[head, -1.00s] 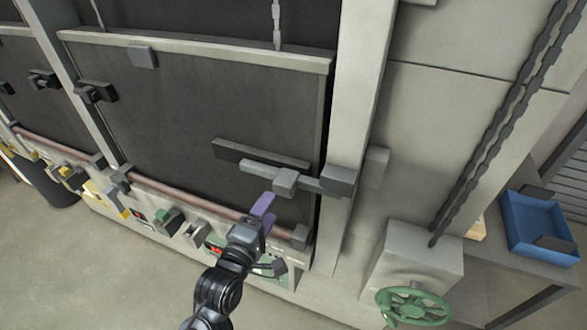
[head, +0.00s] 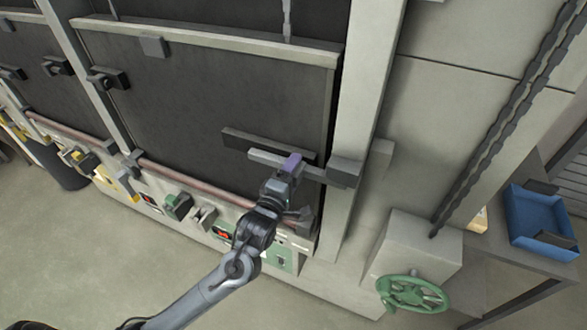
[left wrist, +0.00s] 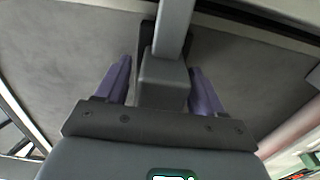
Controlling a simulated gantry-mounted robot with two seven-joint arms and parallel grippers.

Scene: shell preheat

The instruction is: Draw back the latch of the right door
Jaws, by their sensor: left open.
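The right door (head: 190,95) is a large dark panel in a pale frame. Its latch (head: 262,156) is a grey sliding bar low on the door's right side, with its right end at a block (head: 345,172) on the frame post. My left gripper (head: 292,163) is at the latch bar, its purple fingers covering the latch's knob in the head view. In the left wrist view, the grey block-shaped knob (left wrist: 162,82) stands between the two open fingers (left wrist: 160,66), with a gap visible on either side. My right gripper is not in view.
A pinkish pipe (head: 185,180) and a panel of small controls (head: 225,232) run below the door. A green handwheel (head: 412,292) stands at the lower right. A blue tray (head: 540,218) sits on a table at far right.

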